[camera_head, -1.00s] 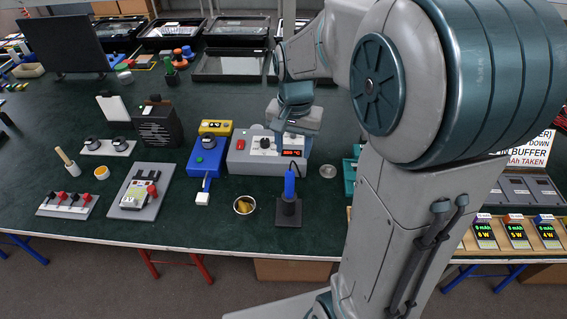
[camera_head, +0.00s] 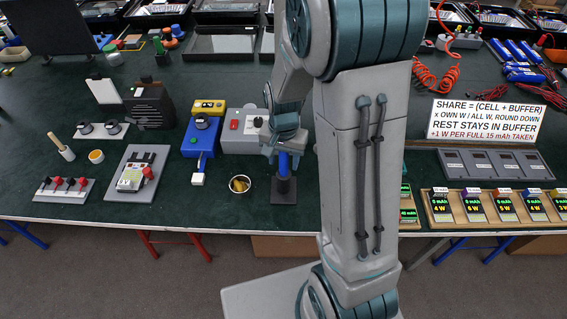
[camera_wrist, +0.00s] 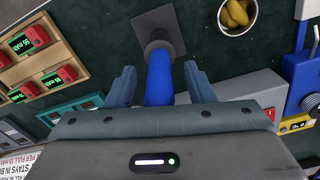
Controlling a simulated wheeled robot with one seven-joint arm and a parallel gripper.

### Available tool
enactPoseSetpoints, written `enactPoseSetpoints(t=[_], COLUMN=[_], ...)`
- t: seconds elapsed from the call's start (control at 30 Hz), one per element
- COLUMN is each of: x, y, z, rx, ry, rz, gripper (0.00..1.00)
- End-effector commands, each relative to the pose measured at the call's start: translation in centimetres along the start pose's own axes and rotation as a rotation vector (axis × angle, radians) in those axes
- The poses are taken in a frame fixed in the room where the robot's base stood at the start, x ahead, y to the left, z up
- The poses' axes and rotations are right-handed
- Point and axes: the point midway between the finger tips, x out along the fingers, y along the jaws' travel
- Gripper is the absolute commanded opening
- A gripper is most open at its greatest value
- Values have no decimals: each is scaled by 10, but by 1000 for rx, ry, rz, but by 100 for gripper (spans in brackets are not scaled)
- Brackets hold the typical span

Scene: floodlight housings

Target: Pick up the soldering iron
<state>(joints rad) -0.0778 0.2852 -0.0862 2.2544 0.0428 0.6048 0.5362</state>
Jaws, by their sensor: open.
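The soldering iron (camera_head: 283,163) has a blue handle and stands upright in a dark stand (camera_head: 284,190) with a square base, near the front edge of the bench. In the wrist view the blue handle (camera_wrist: 159,78) lies between the two fingers of my gripper (camera_wrist: 160,85), with its stand (camera_wrist: 158,35) beyond. My gripper is open, with a gap visible on both sides of the handle. In the head view my gripper (camera_head: 284,150) is just above and around the iron's top, and my arm hides part of the grey station behind it.
A grey soldering station (camera_head: 243,132) is close behind the iron. A metal cup with yellow filling (camera_head: 240,184) stands just left of the stand. A blue power unit (camera_head: 200,137) is farther left. A row of meters (camera_head: 500,207) lies to the right.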

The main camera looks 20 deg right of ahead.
Motion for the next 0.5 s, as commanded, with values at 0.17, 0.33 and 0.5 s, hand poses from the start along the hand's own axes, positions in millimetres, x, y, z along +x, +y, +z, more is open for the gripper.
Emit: enactPoseSetpoints(t=[0.17,0.33,0.5], x=[13,14,13], y=[0,0,0], z=[0,-1,-1], rx=[0,0,-1], ry=[0,2,2], rz=[0,-1,-1], gripper=[48,48,15])
